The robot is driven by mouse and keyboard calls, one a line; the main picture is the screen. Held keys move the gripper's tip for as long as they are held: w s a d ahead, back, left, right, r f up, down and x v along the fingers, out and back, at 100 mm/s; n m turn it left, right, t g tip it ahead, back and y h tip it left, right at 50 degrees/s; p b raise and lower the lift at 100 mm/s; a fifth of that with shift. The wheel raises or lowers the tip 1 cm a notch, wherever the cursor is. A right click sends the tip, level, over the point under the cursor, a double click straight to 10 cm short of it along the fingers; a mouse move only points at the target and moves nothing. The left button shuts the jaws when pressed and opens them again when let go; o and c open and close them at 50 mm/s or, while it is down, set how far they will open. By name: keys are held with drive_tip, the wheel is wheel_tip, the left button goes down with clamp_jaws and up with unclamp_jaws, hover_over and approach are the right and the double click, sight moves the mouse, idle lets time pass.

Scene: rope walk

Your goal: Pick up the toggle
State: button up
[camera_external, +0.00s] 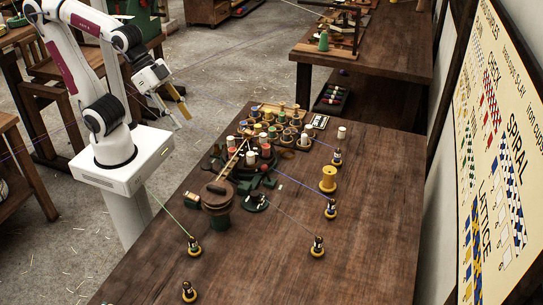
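I cannot pick out the toggle for sure; the parts on the bench are too small to tell apart. My gripper (183,117) hangs in the air at the upper left, over the floor and left of the bench (350,255). Its two fingers look apart, with nothing seen between them. A cluster of small parts lies on the bench around a round dark stand (216,196), including a thin light rod (233,160) lying at a slant. My gripper is well away from all of these.
A yellow spool (328,180) stands to the right. Rows of coloured spools fill the back. Thin threads cross the bench. The front right is clear. A second table (395,60) stands behind.

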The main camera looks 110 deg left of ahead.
drive_tip(key=w+f+n+t, duration=0.1)
drive_tip(key=w+f+t, duration=0.15)
drive_tip(key=w, duration=1.05)
drive_tip(key=w+f+t, duration=0.1)
drive_tip(key=w+f, duration=0.2)
drive_tip(key=w, duration=0.9)
drive_tip(key=w+a+f+n+t+y, duration=0.1)
drive_tip(key=w+a+f+y, duration=0.1)
drive_tip(key=w+f, duration=0.65)
drive_tip(key=n+t+y, duration=0.1)
drive_tip(key=t+y, duration=0.1)
approach(332, 201)
drive_tip(key=x, duration=0.2)
drive_tip(key=shift+w+d+f+g, duration=0.1)
drive_tip(key=shift+w+f+g, duration=0.05)
drive_tip(key=shift+w+g, duration=0.15)
drive_tip(key=shift+x, duration=1.3)
drive_tip(key=shift+w, duration=0.1)
drive_tip(key=shift+x, duration=2.5)
